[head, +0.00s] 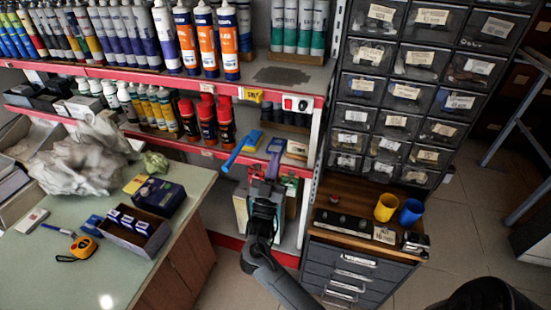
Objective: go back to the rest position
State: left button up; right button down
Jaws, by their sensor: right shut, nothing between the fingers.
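My right gripper (264,187) is dark and reaches up from the bottom middle of the head view. It is shut with nothing between its fingers. It stands in front of the lower part of the red-edged shelf unit (190,149), and its body hides part of a box behind it. My left gripper is not in view.
A green-topped counter (60,268) at left holds an open box (133,234), a yellow tape measure (83,247) and crumpled plastic (80,165). At right, a wooden-topped drawer cabinet (345,220) carries a yellow cup (386,207) and a blue cup (411,212). Floor shows at far right.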

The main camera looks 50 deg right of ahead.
jog(key=shift+f, duration=0.1)
jog(key=s+a+f+n+t+y+p, duration=0.1)
jog(key=s+f+n+t+y+p, duration=0.35)
jog(key=s+n+t, duration=0.2)
jog(key=s+a+f+n+g+y+p, duration=0.1)
jog(key=a+f+n+y+p, duration=0.2)
jog(key=a+y, duration=0.5)
jog(key=s+a+f+n+g+y, duration=0.1)
jog(key=s+a+f+n+y, duration=0.1)
jog(key=a+f+n+y, duration=0.5)
jog(key=s+a+g+y, duration=0.3)
jog(key=s+a+g, duration=0.15)
jog(key=s, duration=0.25)
jog(key=s+a+g+y, duration=0.3)
jog(key=s+a+g, duration=0.1)
jog(key=s+g, duration=0.25)
notch_tip(320, 180, up, 38)
jog(key=t+p, duration=0.1)
jog(key=p, duration=3.7)
jog(key=shift+d, duration=0.2)
jog(key=shift+f+m, duration=0.1)
jog(key=shift+m, duration=0.15)
